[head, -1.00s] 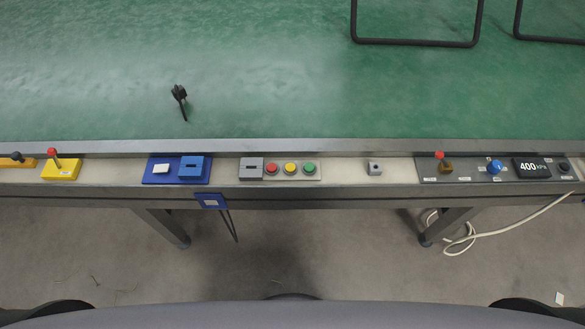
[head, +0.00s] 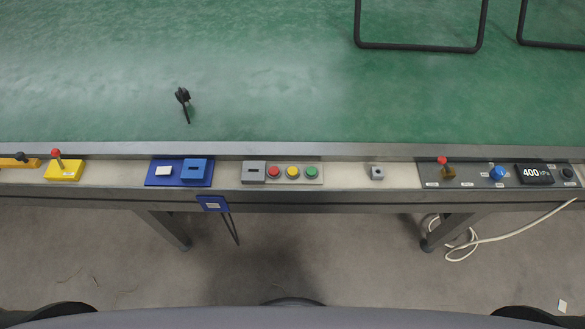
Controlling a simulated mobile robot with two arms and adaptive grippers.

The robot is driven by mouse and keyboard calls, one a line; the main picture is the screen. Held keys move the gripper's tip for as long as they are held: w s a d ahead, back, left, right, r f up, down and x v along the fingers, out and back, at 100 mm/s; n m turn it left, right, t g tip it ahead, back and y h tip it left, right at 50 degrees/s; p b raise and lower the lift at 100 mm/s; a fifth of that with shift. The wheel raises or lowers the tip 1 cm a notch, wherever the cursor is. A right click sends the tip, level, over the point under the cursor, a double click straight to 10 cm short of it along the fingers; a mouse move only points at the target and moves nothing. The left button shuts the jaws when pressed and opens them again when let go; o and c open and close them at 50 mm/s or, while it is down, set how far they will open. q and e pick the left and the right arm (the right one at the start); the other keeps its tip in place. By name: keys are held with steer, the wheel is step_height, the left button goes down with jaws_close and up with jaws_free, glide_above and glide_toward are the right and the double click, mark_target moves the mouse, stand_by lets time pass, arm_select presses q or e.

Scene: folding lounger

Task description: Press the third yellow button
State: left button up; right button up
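One round yellow button (head: 292,172) shows in the head view. It sits on a light panel on the table's front ledge, between a red button (head: 274,172) on its left and a green button (head: 312,172) on its right. I see no other round yellow button. Neither of my grippers is in view, and nothing touches the buttons.
A yellow box with a red-tipped lever (head: 64,170) and a blue panel (head: 179,183) lie left on the ledge. A black object (head: 183,98) and black frames (head: 418,47) rest on the green tabletop (head: 270,90).

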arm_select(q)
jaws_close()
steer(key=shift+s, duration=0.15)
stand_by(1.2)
